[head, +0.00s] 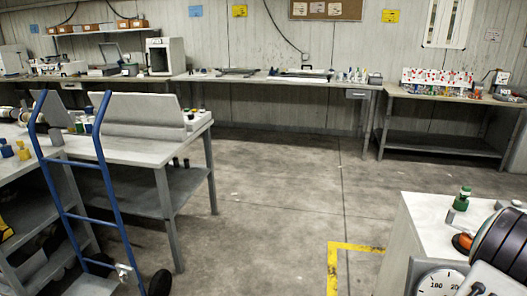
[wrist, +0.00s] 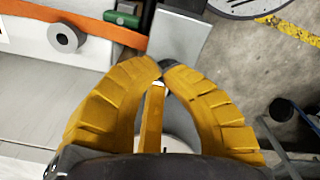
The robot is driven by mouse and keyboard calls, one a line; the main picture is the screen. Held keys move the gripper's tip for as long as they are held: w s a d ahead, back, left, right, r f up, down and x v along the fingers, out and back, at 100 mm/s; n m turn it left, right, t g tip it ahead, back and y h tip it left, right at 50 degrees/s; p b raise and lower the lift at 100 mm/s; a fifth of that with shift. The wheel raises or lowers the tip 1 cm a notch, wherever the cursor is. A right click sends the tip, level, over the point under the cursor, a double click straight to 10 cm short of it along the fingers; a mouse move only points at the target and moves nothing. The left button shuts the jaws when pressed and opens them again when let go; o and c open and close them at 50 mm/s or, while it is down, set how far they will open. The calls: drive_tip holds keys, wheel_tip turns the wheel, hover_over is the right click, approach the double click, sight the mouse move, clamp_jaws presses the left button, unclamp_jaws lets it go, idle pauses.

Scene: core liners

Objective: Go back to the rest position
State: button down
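My gripper (wrist: 162,66) shows in the wrist view with two ribbed yellow fingers. Their tips meet, and I see nothing clearly held between them. A narrow yellow bar (wrist: 151,118) stands in the gap behind the tips; I cannot tell whether it is part of the gripper. A grey flat-faced piece (wrist: 182,38) lies just beyond the tips; I cannot tell whether they touch it. My gripper and arm are not identifiable in the head view.
A white-topped cabinet (head: 428,212) with a dial (head: 440,281) and dark discs stands at the lower right. A blue hand truck (head: 52,165) stands at the left by a workbench (head: 140,150). Long benches line the back wall. The middle floor (head: 280,185) is clear.

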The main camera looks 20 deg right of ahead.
wheel_tip(320, 180, up, 2)
drive_tip(key=shift+r+p, duration=0.1)
drive_tip(key=shift+p, duration=0.4)
drive_tip(key=m, duration=0.3)
drive_tip(key=shift+a+m, duration=0.35)
drive_tip(key=shift+m, duration=0.05)
drive_tip(key=s+a+m+y, duration=0.1)
drive_tip(key=a+m+y, duration=0.2)
drive_tip(key=a+m, duration=0.55)
drive_tip(key=w+a+r+n+t+h+p, duration=0.1)
drive_tip(key=w+a+r+n+p, duration=0.2)
drive_tip(key=a+r, duration=0.6)
drive_tip(key=w+a+r+n+t+h+p, duration=0.1)
drive_tip(key=w+a+r+n+p, duration=0.3)
drive_tip(key=a+r, duration=0.5)
drive_tip(key=w+a+r+n+t+h+p, duration=0.1)
drive_tip(key=w+a+r+n+p, duration=0.2)
drive_tip(key=w+a+r+n, duration=0.3)
drive_tip(key=a+r, duration=0.4)
drive_tip(key=a, duration=0.1)
drive_tip(key=shift+w+a, duration=0.3)
